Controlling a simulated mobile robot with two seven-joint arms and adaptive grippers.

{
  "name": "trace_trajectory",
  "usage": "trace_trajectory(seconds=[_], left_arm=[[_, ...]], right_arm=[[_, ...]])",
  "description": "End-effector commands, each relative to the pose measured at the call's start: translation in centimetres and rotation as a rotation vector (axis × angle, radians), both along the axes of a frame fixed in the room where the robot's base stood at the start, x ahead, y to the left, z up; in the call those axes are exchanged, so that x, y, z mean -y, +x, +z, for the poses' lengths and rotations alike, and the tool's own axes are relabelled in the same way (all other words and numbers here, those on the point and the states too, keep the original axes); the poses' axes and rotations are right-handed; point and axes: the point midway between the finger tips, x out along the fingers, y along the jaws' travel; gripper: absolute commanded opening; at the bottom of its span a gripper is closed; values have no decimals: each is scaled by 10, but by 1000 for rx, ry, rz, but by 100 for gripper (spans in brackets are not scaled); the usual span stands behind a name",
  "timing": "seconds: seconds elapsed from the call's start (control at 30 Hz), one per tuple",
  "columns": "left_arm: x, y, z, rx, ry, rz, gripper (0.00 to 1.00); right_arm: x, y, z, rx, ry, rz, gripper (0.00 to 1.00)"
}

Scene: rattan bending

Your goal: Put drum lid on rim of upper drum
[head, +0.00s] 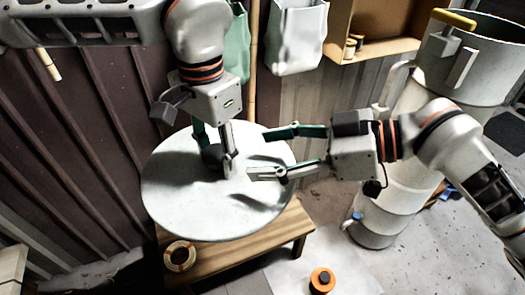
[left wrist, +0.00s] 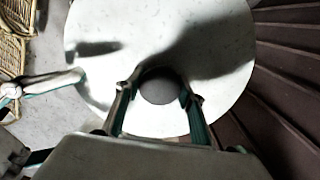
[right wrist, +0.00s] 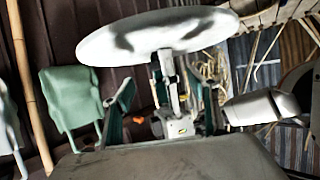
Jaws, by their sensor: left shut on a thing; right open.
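The drum lid (head: 180,205) is a round, pale grey disc in front of me in the head view. My left gripper (head: 213,155) is shut on its dark central knob (left wrist: 160,87), with a finger on each side in the left wrist view. The lid (right wrist: 150,38) also shows in the right wrist view, tilted. My right gripper (head: 260,153) is open and empty, its fingers over the lid's right part in the head view; whether they touch it is unclear. The upper drum (head: 455,75) is grey, open-topped, stacked on a lower drum (head: 375,225) at the right.
A wooden bench (head: 235,250) lies below the lid, carrying a tape-like ring (head: 180,256). An orange round object (head: 322,279) is in front. A shelf (head: 385,30) and hanging containers (head: 297,35) are at the back. My right arm crosses before the drums.

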Motion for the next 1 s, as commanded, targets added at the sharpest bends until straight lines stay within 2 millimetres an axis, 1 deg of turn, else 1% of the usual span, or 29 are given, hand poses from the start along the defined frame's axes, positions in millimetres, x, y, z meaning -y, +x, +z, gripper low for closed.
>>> trace_trajectory(seconds=[0.17, 0.7, 0.83, 1.0], left_arm=[[0, 0, 1, 2, -1, 0, 0], [0, 0, 1, 2, -1, 0, 0], [0, 0, 1, 2, -1, 0, 0], [0, 0, 1, 2, -1, 0, 0]], right_arm=[[-11, 1, -4, -2, -4, 7, 59], [-84, 22, -36, -3, -3, 6, 59], [-96, 27, -42, -2, -4, 5, 59], [-104, 29, -45, 0, -5, 4, 59]])
